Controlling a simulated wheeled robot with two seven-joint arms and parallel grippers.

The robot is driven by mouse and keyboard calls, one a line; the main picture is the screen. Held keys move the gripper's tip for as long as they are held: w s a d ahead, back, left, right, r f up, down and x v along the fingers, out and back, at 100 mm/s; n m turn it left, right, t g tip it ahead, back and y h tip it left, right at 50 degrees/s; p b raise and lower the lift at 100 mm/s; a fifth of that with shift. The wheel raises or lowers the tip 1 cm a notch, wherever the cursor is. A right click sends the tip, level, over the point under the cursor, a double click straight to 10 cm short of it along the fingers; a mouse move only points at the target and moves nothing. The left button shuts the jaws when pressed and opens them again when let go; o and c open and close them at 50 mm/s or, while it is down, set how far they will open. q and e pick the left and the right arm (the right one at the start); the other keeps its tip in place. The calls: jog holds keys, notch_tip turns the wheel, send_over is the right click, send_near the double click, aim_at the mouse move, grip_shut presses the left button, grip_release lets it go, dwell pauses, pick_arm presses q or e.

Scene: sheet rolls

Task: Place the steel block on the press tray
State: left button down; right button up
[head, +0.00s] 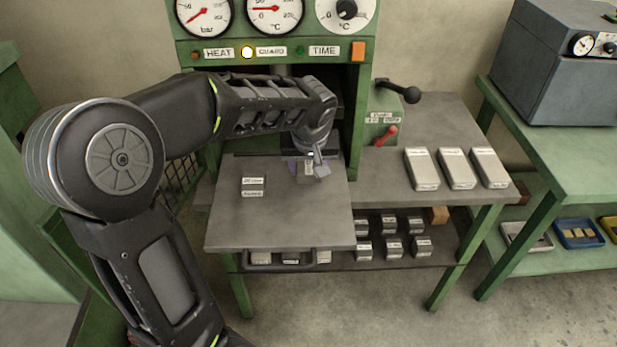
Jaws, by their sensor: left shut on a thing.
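The press tray (280,228) is a grey plate pulled out in front of the green press, with a dark handle at its front edge. My left gripper (314,170) reaches over the tray's back right part and is shut on a small steel block (308,168) with a pale label. The fingers partly cover this block, and I cannot tell whether it touches the tray. Another labelled steel block (253,187) sits on the tray's left part. My right gripper is not in view.
Several small steel blocks (390,226) stand on the shelf below. Three longer pale blocks (457,168) lie on the bench right of the tray. A black-knobbed lever (411,95) and a red lever (386,134) stick out beside the press. The tray's front is clear.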

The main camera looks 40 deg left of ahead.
aim_at(309, 179)
pick_arm(q)
jog(key=shift+f, duration=1.8)
jog(key=shift+f, duration=0.15)
jog(key=c, duration=0.6)
grip_release()
jog(key=v, duration=1.2)
